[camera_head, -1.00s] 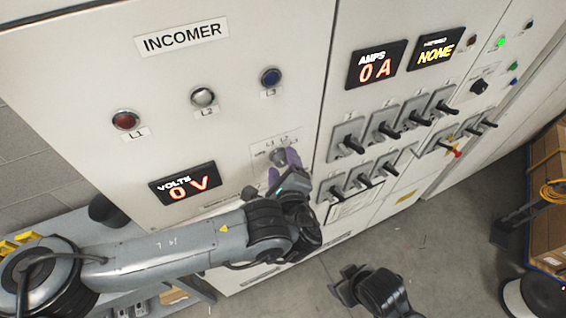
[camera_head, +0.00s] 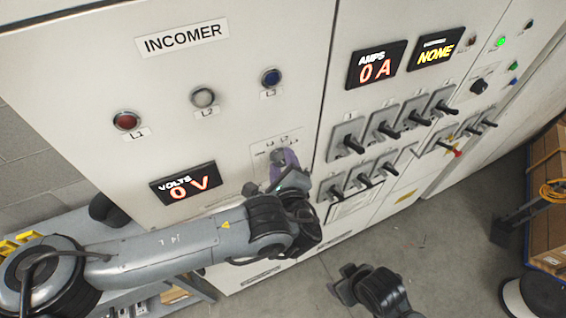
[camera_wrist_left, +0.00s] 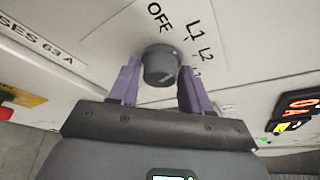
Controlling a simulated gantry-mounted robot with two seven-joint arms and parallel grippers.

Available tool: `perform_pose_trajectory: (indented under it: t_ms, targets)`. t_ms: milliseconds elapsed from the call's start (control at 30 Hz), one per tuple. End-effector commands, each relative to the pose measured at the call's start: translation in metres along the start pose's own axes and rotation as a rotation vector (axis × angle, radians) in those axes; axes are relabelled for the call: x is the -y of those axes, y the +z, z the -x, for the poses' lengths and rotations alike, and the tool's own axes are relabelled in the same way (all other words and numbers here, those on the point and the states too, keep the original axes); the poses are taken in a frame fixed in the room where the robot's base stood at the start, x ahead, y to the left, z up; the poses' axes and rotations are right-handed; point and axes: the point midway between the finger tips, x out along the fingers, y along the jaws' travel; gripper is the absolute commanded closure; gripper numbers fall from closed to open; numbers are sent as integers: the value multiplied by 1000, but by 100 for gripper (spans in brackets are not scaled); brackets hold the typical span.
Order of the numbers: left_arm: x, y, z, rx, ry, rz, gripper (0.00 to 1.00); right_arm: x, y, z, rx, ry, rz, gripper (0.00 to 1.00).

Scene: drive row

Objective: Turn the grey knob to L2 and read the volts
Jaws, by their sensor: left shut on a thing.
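The grey knob (camera_wrist_left: 160,66) sits on a white plate on the incomer panel, with OFF, L1, L2 and a partly hidden L3 printed around it. My left gripper (camera_wrist_left: 158,82) has its purple fingers on either side of the knob, shut on it. In the head view the left gripper (camera_head: 284,165) largely covers the knob. Which mark the knob points to I cannot tell. The volts display (camera_head: 184,184) reads 0 V in red. My right gripper (camera_head: 345,286) hangs low in front of the cabinet, away from the panel; its jaw opening is unclear.
Red (camera_head: 126,121), white (camera_head: 204,97) and blue (camera_head: 271,77) lamps sit above, labelled L1, L2 and L3. Rows of black breaker handles (camera_head: 352,143) stick out to the right. The amps display (camera_head: 376,66) reads 0 A. Boxes (camera_head: 546,200) stand at far right.

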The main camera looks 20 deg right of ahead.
Motion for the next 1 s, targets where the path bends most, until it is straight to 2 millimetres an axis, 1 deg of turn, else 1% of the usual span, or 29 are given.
perform_pose_trajectory:
  t_ms: [267,700,1000]
  targets:
    - [2,0,1,-3,63,-139,83,-1,-4,14,0,2,3,36]
    - [4,0,1,-3,192,-455,83,-4,-13,42,1,7,9,36]
    - [4,-1,0,-2,243,-583,83,-3,-17,52,0,5,6,36]
